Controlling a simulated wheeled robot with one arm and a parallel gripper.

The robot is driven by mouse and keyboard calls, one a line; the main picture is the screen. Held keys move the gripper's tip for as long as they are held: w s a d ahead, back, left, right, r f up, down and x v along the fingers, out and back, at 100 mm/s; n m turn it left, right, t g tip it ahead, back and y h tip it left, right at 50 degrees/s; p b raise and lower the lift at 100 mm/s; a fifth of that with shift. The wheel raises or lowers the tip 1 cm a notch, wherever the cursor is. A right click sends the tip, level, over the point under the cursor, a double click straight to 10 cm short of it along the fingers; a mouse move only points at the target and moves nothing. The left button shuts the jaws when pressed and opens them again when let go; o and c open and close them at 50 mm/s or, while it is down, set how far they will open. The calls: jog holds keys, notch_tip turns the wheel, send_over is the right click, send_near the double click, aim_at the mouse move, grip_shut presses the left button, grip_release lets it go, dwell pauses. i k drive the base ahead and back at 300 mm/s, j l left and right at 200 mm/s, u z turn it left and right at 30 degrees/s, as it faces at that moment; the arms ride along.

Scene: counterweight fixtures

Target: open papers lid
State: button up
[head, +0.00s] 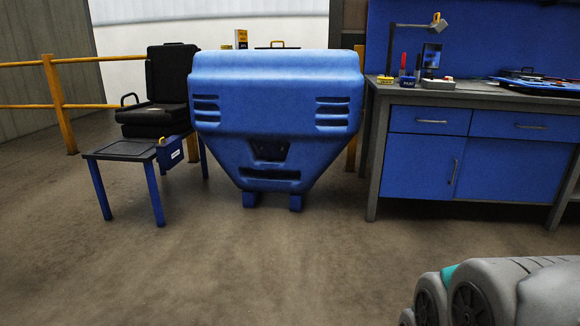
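A small blue box (171,153) with a white label hangs at the right side of a low dark-topped table (108,151) with blue legs. A small yellow piece (162,141) shows at the box's upper left edge. The label is too small to read, so I cannot tell for sure that this is the papers box. I cannot tell whether its top is open or shut. My gripper is not in view; only grey rounded links of my own arm show at the lower right.
A large blue counterweight (275,95) stands mid-view, right of the box. A black seat (170,85) is behind the low table, with yellow railings (58,105) at left. A blue workbench (415,150) stands at right. The floor in front is clear.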

aim_at(166, 143)
jog(key=i+j+u, duration=0.1)
jog(key=i+u, duration=0.15)
jog(key=i, duration=0.25)
jog(key=i+u, duration=0.25)
jog(key=i, duration=0.3)
jog(key=i+l+u, duration=0.25)
jog(key=i, duration=0.25)
jog(key=i+l+u, duration=0.1)
jog(key=i+u, duration=0.15)
jog(key=i, duration=0.25)
